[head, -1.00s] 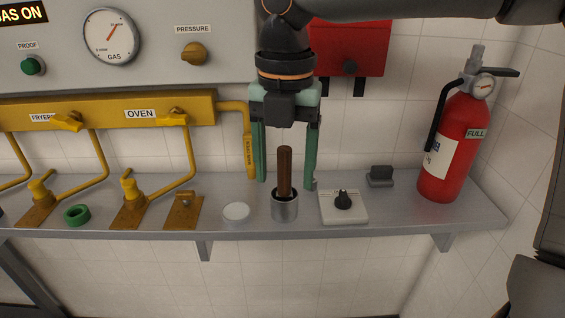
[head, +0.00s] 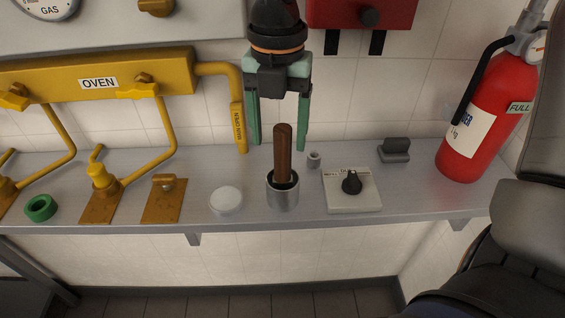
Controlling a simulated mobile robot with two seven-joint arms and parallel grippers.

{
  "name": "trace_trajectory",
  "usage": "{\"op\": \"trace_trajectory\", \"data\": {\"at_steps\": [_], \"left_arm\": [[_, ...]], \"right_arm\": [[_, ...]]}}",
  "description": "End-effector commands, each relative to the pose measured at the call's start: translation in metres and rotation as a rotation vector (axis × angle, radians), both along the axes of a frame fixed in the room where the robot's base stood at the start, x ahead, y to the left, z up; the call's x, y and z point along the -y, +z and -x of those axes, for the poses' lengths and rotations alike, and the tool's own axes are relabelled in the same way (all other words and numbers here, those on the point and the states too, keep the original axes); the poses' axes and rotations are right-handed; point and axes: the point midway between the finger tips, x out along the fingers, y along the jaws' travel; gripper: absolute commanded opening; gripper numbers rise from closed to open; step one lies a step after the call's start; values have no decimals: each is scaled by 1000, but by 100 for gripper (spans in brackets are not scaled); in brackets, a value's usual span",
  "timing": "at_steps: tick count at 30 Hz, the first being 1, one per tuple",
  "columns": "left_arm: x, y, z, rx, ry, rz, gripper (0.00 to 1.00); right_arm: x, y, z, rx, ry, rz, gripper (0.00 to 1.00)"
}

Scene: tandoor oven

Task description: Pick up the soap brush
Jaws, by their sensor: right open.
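The soap brush (head: 283,155) stands upright in a small metal cup (head: 283,193) on the grey shelf. Its brown handle sticks up and its lower end is hidden inside the cup. My right gripper (head: 277,146) points down with its green fingers wide apart. In the picture the handle's top lies between the fingertips. The gripper seems to be behind the brush, and the fingers do not visibly touch it. My left gripper is not in view.
On the shelf (head: 400,201), a white round lid (head: 226,200) sits left of the cup. A white plate with a black knob (head: 351,186) and a small grey cylinder (head: 314,159) sit right. Yellow gas pipes (head: 165,130) rise at left. A fire extinguisher (head: 478,130) stands at right.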

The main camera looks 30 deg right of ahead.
Motion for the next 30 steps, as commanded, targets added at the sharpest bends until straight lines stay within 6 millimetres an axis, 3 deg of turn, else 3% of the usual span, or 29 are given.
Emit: {"op": "trace_trajectory", "data": {"at_steps": [8,16,25,30], "left_arm": [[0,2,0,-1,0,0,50],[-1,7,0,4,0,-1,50],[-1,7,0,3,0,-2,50],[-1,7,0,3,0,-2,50]], "right_arm": [[1,-24,1,-4,-1,-1,70],[5,-62,4,-1,-1,-1,70],[5,-69,4,1,-2,-1,70],[5,-68,4,1,-2,-1,53]]}}
